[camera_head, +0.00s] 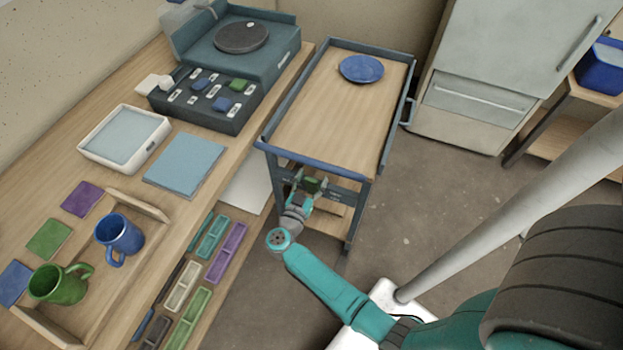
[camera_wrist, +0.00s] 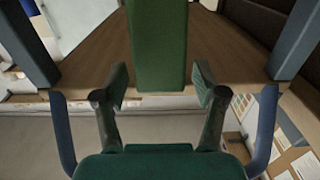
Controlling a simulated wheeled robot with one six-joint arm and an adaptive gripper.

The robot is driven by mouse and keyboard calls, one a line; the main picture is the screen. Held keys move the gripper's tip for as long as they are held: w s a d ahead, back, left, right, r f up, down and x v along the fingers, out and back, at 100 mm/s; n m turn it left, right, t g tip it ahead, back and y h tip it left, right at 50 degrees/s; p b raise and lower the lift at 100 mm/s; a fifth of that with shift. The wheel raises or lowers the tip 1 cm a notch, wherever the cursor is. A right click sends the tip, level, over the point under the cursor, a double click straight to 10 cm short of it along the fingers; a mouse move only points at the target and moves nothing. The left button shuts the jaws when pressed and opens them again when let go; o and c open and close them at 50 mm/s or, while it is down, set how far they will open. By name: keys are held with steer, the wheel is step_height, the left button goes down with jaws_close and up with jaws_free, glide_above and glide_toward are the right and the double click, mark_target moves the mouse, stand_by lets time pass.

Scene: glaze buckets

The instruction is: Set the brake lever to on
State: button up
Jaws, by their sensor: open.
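The cart (camera_head: 330,105) has a wooden top and a blue-grey frame. At its near end, below the top, is a small green part (camera_head: 312,184), likely the brake lever. In the wrist view a green upright bar (camera_wrist: 158,45), seemingly this lever, stands ahead of my gripper (camera_wrist: 160,88), centred between the two fingers. The fingers are open, with a gap on both sides of the bar's line. In the head view my gripper (camera_head: 308,190) is at the cart's near end, partly hidden by my arm. The lever's on and off marks cannot be made out.
A blue plate (camera_head: 361,69) lies on the cart. The long workbench on the left holds a blue mug (camera_head: 119,238), a green mug (camera_head: 60,284), a control panel (camera_head: 208,98) and trays. A grey cabinet (camera_head: 500,70) stands at the back right. The floor right of the cart is clear.

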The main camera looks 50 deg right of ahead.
jaws_close()
steer(key=shift+a, duration=0.1)
